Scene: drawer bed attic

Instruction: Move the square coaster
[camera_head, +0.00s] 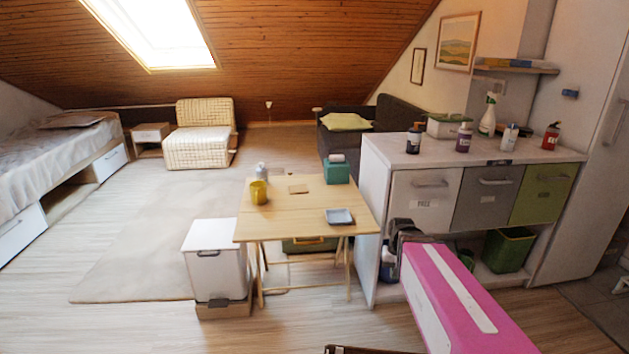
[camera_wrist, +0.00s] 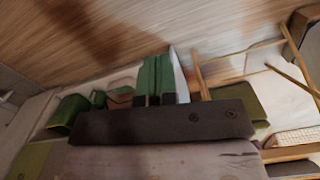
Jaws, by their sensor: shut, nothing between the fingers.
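A small tan, flat square (camera_head: 298,188), which looks like the square coaster, lies on the light wooden table (camera_head: 290,222), behind its middle. A blue-grey square dish (camera_head: 339,216) lies nearer the table's front right. My gripper (camera_wrist: 155,62) shows in the wrist view with its two green fingers together, shut and empty. It is beside the table's legs, away from the coaster. The coaster cannot be made out in the wrist view. In the head view my pink and white arm reaches up along the cabinet, and its fingers cannot be made out.
The cabinet (camera_head: 425,187) with bottles on top stands close on the right. Floor at the left is free.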

